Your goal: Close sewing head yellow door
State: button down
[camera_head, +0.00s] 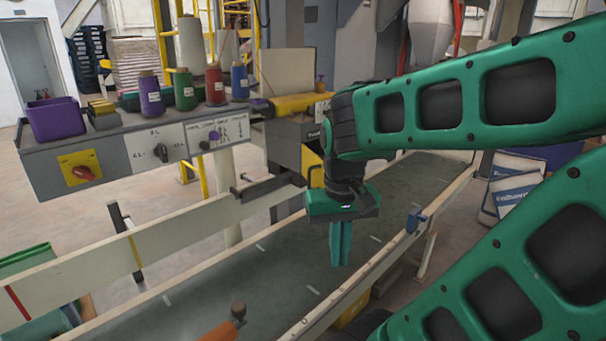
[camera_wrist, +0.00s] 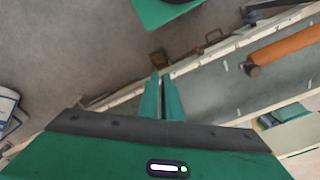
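The sewing head (camera_head: 287,136) stands at the upper middle of the head view, behind the conveyor, with a yellow top cover. Its yellow door (camera_head: 311,165) shows as a narrow yellow panel on the right of its dark body. My arm hides its right side, and I cannot tell how far it stands open. My gripper (camera_head: 340,262) points down over the conveyor, in front and to the right of the door and apart from it. In the wrist view its two green fingers (camera_wrist: 162,78) are close together with nothing between them. The wrist view does not show the door.
The conveyor (camera_head: 275,272) runs beneath my gripper between pale side rails. A control box (camera_head: 128,150) with thread cones on top stands left of the sewing head. An orange cylinder (camera_wrist: 288,47) lies across the conveyor. Printed sacks (camera_head: 508,190) stand at the right.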

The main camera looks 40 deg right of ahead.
jog(key=w+d+r+m+h, duration=0.2)
jog(key=w+d+r+m, duration=0.1)
jog(key=w+r, duration=0.3)
jog(key=w+d+r+m+h, duration=0.1)
jog(key=w+d+r+m, duration=0.25)
jog(key=w, duration=0.45)
jog(key=w+a+r+m, duration=0.4)
jog(key=w+r+m, duration=0.3)
jog(key=w, duration=0.3)
jog(key=s+d+f, duration=0.1)
jog(key=d+f, duration=0.6)
jog(key=f, duration=0.2)
jog(key=shift+s+d+f+g+h, duration=0.3)
jog(key=shift+s+h, duration=0.1)
jog(key=shift+n, duration=0.35)
